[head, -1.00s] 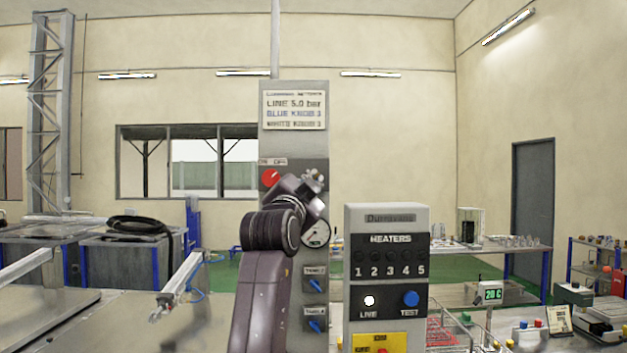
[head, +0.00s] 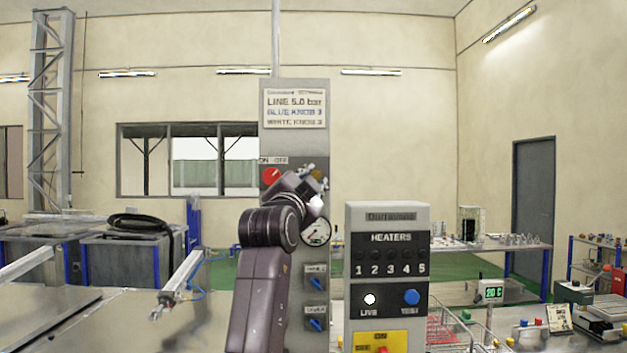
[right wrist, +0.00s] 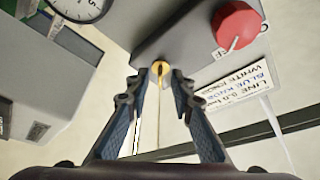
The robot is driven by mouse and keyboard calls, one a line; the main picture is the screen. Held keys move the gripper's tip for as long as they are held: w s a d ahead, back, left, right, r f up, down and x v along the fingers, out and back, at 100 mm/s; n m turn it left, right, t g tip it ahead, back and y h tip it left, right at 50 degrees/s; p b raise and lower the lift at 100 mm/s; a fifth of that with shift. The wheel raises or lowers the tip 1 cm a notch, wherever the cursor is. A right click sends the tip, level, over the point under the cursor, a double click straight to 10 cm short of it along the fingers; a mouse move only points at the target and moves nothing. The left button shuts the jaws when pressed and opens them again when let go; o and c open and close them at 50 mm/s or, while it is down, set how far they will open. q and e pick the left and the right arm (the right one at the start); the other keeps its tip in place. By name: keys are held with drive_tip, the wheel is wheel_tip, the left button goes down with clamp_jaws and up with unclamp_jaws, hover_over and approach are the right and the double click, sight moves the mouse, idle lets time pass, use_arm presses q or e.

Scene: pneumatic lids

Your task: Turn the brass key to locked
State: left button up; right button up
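The brass key (right wrist: 160,68) shows in the right wrist view on the grey face of the control column, with a thin dark upright line below its round face. My right gripper (right wrist: 157,86) is open, its two fingers on either side below the key, apart from each other with the key between and just beyond their tips. I see no clear contact. In the head view the right gripper (head: 312,175) is at the column (head: 295,140), beside the red knob, and largely hides the key. The key's lock marking is not readable.
A red knob (head: 271,175) with ON/OFF labels sits left of the gripper; a pressure gauge (head: 316,231) is below it. Two blue knobs (head: 316,283) are lower on the column. A heater box (head: 387,245) stands to the right.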

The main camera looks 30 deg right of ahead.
wheel_tip(320, 180, up, 10)
idle(0.5)
drive_tip(key=shift+f, duration=0.1)
